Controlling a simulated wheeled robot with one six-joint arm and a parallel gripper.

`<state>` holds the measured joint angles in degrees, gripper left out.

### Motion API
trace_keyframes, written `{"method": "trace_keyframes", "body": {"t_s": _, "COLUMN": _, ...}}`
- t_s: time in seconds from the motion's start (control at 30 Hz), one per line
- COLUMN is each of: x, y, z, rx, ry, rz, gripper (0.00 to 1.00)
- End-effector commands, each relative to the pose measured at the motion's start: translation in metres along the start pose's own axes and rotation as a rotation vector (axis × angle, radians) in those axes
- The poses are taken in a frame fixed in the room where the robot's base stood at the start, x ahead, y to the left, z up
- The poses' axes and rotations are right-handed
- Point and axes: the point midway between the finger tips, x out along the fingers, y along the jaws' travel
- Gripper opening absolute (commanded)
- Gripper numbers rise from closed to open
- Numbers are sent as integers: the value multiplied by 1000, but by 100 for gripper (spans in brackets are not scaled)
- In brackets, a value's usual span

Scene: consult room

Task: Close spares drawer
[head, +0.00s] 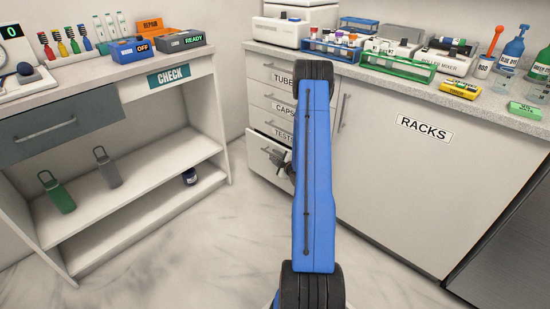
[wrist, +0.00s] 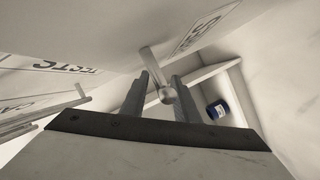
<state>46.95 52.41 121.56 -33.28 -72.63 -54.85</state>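The bottom drawer (head: 262,150) under the TESTS drawer stands out a little from the cabinet in the head view. Its label is hidden there by my arm. In the wrist view, a pale drawer front carries a partly readable label (wrist: 207,27), and a bar handle (wrist: 152,64) with a round end sticks out beside it. My gripper (head: 284,167) is at the bottom drawer's front, partly hidden behind my blue arm. In the wrist view my gripper (wrist: 162,90) is open, its fingers on either side of the handle's end. Contact with the handle cannot be told.
The TUBES, CAPS and TESTS drawers (head: 272,97) above look shut. The RACKS door (head: 400,170) is right of my arm. A shelf unit (head: 130,190) with bottles and a blue jar (wrist: 217,109) stands left. The marble floor between is clear.

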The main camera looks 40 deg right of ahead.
Motion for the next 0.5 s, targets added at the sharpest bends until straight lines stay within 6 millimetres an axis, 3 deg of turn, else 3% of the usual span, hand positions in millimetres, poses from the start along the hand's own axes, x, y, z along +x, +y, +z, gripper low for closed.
{"method": "trace_keyframes", "body": {"t_s": 0.13, "x": 0, "y": 0, "z": 0, "rx": 0, "ry": 0, "rz": 0, "gripper": 26}}
{"method": "trace_keyframes", "body": {"t_s": 0.23, "x": 0, "y": 0, "z": 0, "rx": 0, "ry": 0, "rz": 0, "gripper": 2}}
{"method": "trace_keyframes", "body": {"t_s": 0.5, "x": 1, "y": 3, "z": 4, "rx": 0, "ry": 0, "rz": 1, "gripper": 0}}
